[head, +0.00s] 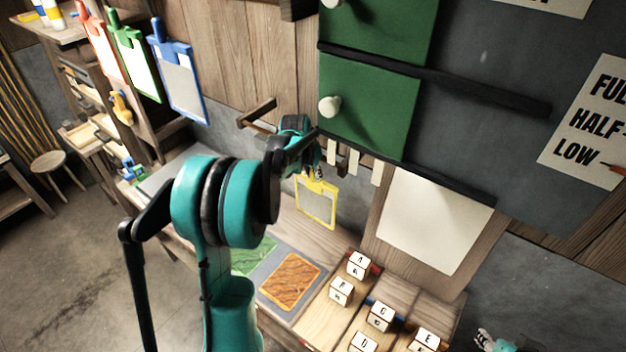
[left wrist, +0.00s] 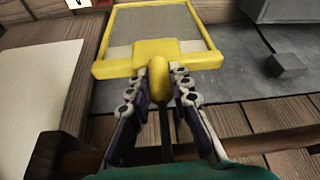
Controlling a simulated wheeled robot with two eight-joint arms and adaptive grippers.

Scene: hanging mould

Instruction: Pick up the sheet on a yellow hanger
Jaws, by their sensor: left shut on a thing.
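The yellow hanger (head: 327,186) with its grey sheet (head: 314,205) hangs below my left gripper (head: 316,170) in the head view. In the left wrist view, the left gripper (left wrist: 158,88) is shut on the rounded yellow knob of the hanger (left wrist: 152,50), one finger on each side. The sheet (left wrist: 160,21) lies beyond the clip, inside the yellow frame. In the head view my arm hides part of the space around the grip. A small teal and white part of what seems to be my right gripper (head: 495,342) shows at the bottom edge; its jaws are unclear.
Red (head: 102,45), green (head: 134,62) and blue (head: 180,82) hangers hang at the left. A wooden bracket (head: 258,112) juts from the wall. A green panel (head: 365,108) overhangs on the right. Lettered blocks (head: 341,291) and an orange tile (head: 290,281) occupy the bench below.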

